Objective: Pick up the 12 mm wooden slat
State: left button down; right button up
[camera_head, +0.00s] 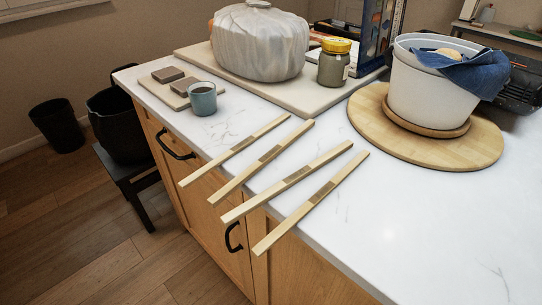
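Several pale wooden slats lie side by side at a slant on the white countertop, with their near ends sticking out past its front edge. From left to right they are the first slat (220,159), the second slat (236,182), the third slat (258,199) and the rightmost slat (286,224). Each has a darker patch near its middle, and any marking there is too small to read. I cannot tell which one is 12 mm thick. The slats lie apart from each other, with nothing on top of them. Neither of my grippers is in view.
The white countertop (400,226) is clear to the right of the slats. Behind them are a teal cup (202,100), a board with a plastic-wrapped lump (259,45), and a jar (333,68). A white bucket (425,90) with a blue cloth stands on a round wooden board (373,127).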

aim_at(225, 191)
jog(key=i+j+z, duration=0.3)
jog(key=j, duration=0.55)
jog(key=i+j+z, duration=0.1)
jog(key=j+z, duration=0.25)
jog(key=j, duration=0.55)
jog(key=j+z, duration=0.3)
jog(key=j, duration=0.65)
